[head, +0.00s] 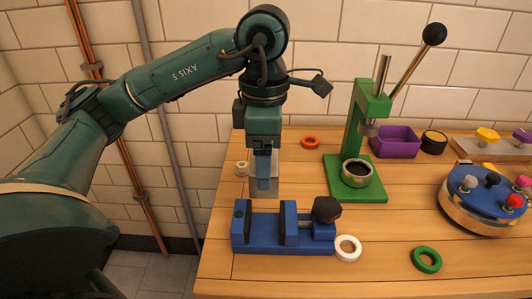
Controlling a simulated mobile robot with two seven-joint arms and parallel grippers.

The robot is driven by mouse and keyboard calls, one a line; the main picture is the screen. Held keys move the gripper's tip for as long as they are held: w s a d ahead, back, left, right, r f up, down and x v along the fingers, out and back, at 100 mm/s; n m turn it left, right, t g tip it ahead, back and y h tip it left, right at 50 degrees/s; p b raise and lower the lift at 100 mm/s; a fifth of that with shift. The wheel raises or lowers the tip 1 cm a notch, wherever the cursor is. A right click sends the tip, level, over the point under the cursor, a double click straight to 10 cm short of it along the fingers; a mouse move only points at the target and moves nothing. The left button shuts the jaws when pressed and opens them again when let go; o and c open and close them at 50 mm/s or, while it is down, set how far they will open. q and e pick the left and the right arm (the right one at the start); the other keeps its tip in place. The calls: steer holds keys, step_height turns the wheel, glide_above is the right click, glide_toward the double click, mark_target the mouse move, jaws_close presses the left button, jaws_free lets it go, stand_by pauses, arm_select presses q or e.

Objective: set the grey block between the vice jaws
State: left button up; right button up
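The blue vice (270,249) stands near the front left of the wooden table. Its two dark-faced jaws are apart, with an open gap between them, and a dark knob (327,209) is at its right end. My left gripper (264,178) points straight down and is shut on the grey block (264,193). The block is upright, and a blue finger covers part of it. In the picture its lower end is just above the gap; I cannot tell its exact height or depth over the jaws. My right gripper is not in view.
A green press (360,130) with a raised lever stands right of the vice. A white ring (348,248) lies against the vice's right end. Green (426,260) and red (310,142) rings, a purple bin (395,142) and a blue-topped turntable (485,190) are farther off.

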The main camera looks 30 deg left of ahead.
arm_select(q)
steer(key=shift+f, duration=0.1)
steer(key=shift+f+b, duration=0.95)
steer(key=shift+b, duration=0.15)
steer(key=shift+f+b, duration=0.8)
steer(key=shift+f, duration=0.1)
steer(key=shift+f+b, duration=0.75)
steer(key=shift+f, duration=0.1)
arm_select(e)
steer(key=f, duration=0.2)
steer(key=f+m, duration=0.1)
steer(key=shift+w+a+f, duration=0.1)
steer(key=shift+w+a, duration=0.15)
arm_select(q)
steer(key=shift+f+b, duration=0.1)
steer(key=shift+b, duration=0.2)
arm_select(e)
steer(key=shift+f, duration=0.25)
arm_select(q)
steer(key=shift+f+b, duration=0.4)
steer(key=shift+f, duration=0.05)
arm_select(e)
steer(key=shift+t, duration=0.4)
arm_select(q)
steer(key=shift+f, duration=0.1)
